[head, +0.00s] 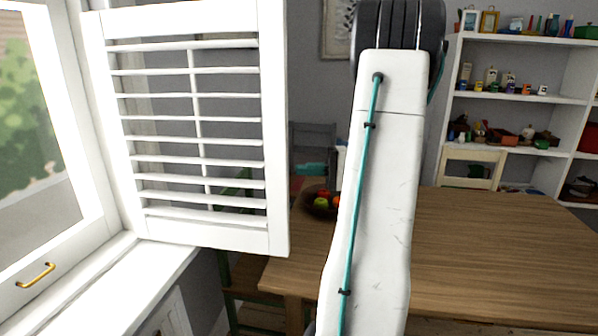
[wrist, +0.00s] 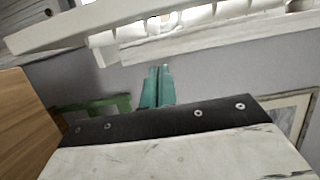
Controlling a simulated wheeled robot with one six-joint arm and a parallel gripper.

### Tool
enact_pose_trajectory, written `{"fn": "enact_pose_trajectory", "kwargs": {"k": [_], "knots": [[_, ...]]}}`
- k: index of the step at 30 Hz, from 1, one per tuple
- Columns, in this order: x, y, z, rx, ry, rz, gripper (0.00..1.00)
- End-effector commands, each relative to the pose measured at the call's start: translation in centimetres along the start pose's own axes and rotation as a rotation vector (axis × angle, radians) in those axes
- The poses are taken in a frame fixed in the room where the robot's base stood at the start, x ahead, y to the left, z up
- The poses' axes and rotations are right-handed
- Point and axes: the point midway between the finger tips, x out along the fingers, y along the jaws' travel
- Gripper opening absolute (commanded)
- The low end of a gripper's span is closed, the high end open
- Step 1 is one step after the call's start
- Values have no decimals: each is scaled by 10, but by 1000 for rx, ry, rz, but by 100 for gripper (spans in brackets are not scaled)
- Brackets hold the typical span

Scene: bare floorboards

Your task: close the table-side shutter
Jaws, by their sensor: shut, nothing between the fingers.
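The white louvered table-side shutter (head: 270,130) stands swung out from the window frame, between the window and the table. Its left edge is at the frame and its free edge is toward the table, with gaps showing between the slats. My gripper (wrist: 158,72) shows in the wrist view as two teal fingers pressed together, with nothing held. A white bar, seemingly part of the shutter (wrist: 95,25), crosses the top of that view above the fingertips, apart from them in the picture.
The wooden table (head: 480,245) fills the right, with a fruit bowl (head: 317,206) at its far left corner. A green chair (head: 250,285) stands below the shutter. The window (head: 40,140) with a brass handle is at left. Shelves (head: 520,95) stand behind.

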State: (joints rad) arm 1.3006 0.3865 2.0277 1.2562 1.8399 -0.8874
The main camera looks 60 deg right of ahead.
Motion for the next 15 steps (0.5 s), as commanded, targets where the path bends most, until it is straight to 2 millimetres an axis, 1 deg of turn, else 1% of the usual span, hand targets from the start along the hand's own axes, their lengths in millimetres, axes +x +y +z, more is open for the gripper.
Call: {"fn": "enact_pose_trajectory", "kwargs": {"k": [1, 10, 11, 12, 15], "knots": [[10, 0, 0, 1, -2, -1, 0], [75, 0, 0, 2, -2, 0, 0], [78, 0, 3, 1, -1, 0, 0], [78, -1, 11, 1, 1, 0, 0], [81, 0, 25, 2, 1, 0, 0]]}}
